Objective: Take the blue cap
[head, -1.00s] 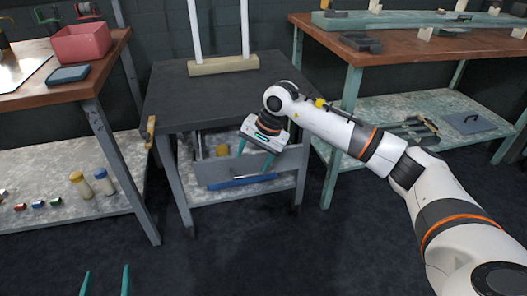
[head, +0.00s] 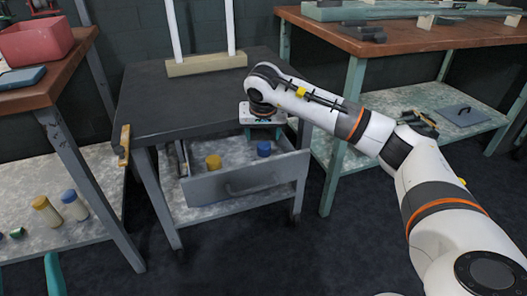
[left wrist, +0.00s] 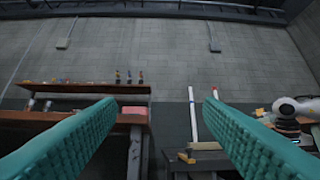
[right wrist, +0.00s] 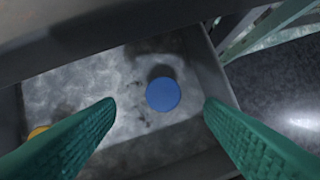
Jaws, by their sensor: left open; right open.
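The blue cap (head: 264,148) sits in the right part of the open drawer (head: 245,184), below the dark tabletop. In the right wrist view the blue cap (right wrist: 163,94) lies between and beyond the two teal fingers, apart from both. My right gripper (head: 263,133) is open and empty above the drawer; its fingers also frame the cap in the right wrist view (right wrist: 160,110). My left gripper (left wrist: 160,105) is open and empty, facing the wall and benches. In the head view only a finger of it shows at the lower left.
A yellow cap (head: 214,161) sits in the same drawer, left of the blue one. The drawer's walls and the table edge (head: 200,128) above it surround the space.

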